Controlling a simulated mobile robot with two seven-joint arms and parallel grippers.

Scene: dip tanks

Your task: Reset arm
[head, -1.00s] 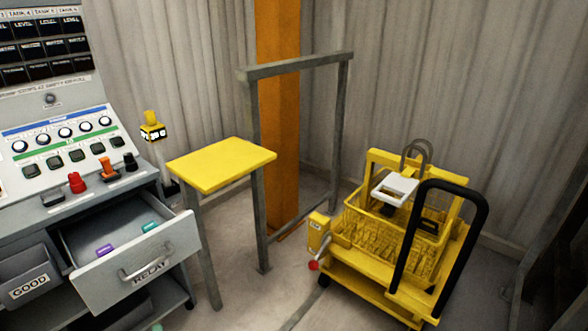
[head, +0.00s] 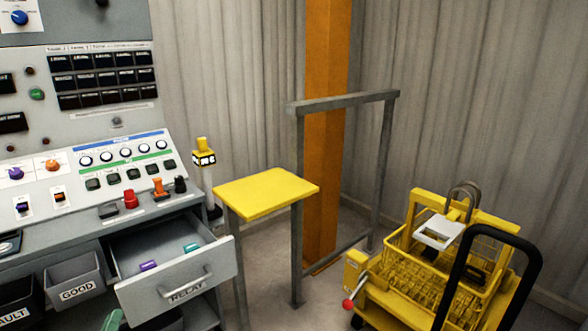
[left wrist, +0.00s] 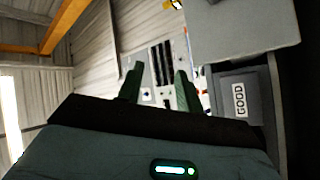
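My left gripper (head: 112,320) shows only as a green fingertip at the bottom edge of the head view, in front of the bins and the open drawer. In the left wrist view my left gripper (left wrist: 158,78) has its two green fingers apart with nothing between them. The control panel shows beyond the fingers. My right gripper is in neither view.
An open drawer (head: 190,290) labelled RELAY holds a purple piece (head: 148,266) and a teal piece (head: 191,248). A GOOD bin (head: 77,292) is left of it. A yellow-topped stand (head: 265,192) and a yellow cart (head: 400,306) stand to the right.

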